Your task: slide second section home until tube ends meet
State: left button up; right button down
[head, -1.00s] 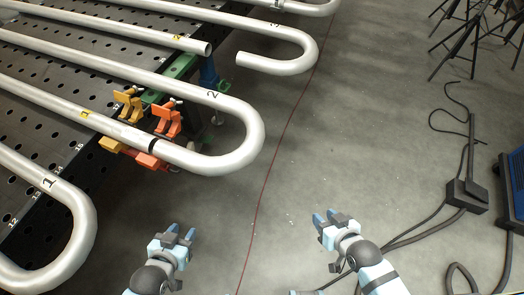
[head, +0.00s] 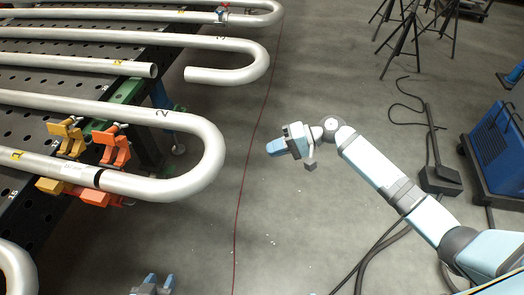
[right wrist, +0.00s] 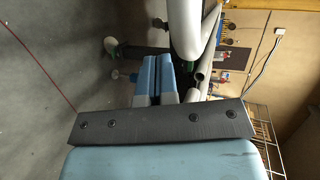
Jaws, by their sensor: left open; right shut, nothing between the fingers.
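A grey U-bend section (head: 262,68) hooks back beyond the table edge, its open end facing the open end of a straight tube (head: 130,67). A clear gap separates the two ends. The U-bend marked 2 (head: 208,150) is nearer, with a dark band where it joins its tube. My right gripper (head: 275,147) is shut and empty over the floor, right of the bends and touching none. Its blue fingers (right wrist: 156,75) show together in the right wrist view, with grey tubes (right wrist: 184,30) beyond. My left gripper (head: 159,279) is open and empty at the bottom edge.
Orange clamps (head: 112,147) and yellow clamps (head: 68,137) stand at the edge of the perforated table (head: 60,85). A blue machine (head: 497,145) and cables are at the right. Dark stands (head: 402,30) are at the back.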

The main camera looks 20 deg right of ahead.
jog(key=r+p+x, duration=0.1)
jog(key=r+x, duration=0.1)
jog(key=x, duration=0.9)
jog(key=shift+w+a+p, duration=0.15)
jog(key=shift+a+p, duration=0.15)
jog(key=shift+a, duration=0.4)
jog(key=shift+f, duration=0.1)
jog(key=shift+w+a+b, duration=0.25)
jog(key=shift+a, duration=0.3)
jog(key=shift+w+a+b, duration=0.2)
jog(key=shift+w+a, duration=0.05)
jog(key=shift+a, duration=0.35)
